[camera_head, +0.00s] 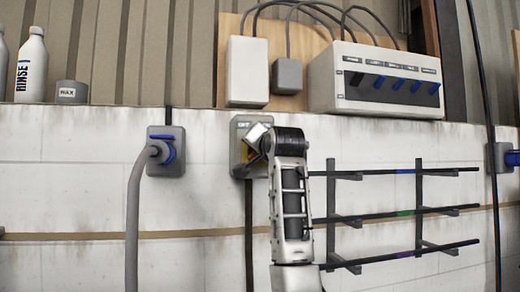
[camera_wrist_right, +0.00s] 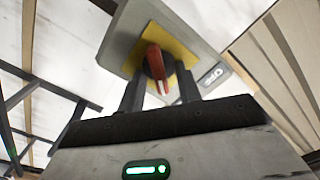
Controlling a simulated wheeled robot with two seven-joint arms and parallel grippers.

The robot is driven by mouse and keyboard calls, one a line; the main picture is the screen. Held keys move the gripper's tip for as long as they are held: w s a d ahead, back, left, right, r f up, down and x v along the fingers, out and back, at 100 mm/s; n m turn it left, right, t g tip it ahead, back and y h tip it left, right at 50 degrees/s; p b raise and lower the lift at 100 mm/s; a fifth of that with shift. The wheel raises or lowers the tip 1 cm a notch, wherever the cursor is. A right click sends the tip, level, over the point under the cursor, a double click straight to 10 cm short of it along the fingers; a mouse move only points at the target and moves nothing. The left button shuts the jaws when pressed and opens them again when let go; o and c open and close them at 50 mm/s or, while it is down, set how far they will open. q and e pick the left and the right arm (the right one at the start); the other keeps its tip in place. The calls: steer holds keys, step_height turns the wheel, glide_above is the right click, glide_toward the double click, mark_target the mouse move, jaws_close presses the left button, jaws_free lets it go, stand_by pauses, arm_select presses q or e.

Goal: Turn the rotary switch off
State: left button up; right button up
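The rotary switch is a grey box (camera_head: 239,128) on the white wall, with a yellow plate mostly hidden by my right gripper (camera_head: 257,146) in the head view. In the right wrist view the box (camera_wrist_right: 125,30) carries a yellow plate (camera_wrist_right: 182,50) and a red handle (camera_wrist_right: 155,62) with a white mark near its lower end. A label (camera_wrist_right: 213,76) beside the plate seems to read OFF. My right gripper (camera_wrist_right: 159,92) is open, its two dark fingers apart with the handle's lower end between or just beyond them; contact cannot be told. My left gripper is in neither view.
A grey socket with a blue lever and thick cable (camera_head: 165,150) is left of the switch. A rack of dark rods (camera_head: 400,210) is to the right.

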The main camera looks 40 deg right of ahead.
jaws_close()
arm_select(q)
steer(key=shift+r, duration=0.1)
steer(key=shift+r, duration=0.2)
arm_select(e)
steer(key=shift+r+n, duration=0.1)
steer(key=shift+n, duration=0.3)
arm_select(q)
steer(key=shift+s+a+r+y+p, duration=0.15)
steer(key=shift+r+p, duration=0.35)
steer(key=shift+p, duration=0.75)
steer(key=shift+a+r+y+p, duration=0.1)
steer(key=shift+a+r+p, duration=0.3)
steer(key=shift+p, duration=0.85)
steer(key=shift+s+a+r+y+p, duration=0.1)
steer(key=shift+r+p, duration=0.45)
steer(key=shift+p, duration=0.7)
arm_select(e)
steer(key=shift+w+a+n, duration=0.1)
steer(key=shift+a+n, duration=0.05)
steer(key=shift+n, duration=2.35)
steer(key=shift+w+a+n, duration=0.1)
steer(key=shift+a+n, duration=0.05)
steer(key=shift+n, duration=2.35)
steer(key=shift+a+n, duration=0.15)
steer(key=shift+n, duration=2.35)
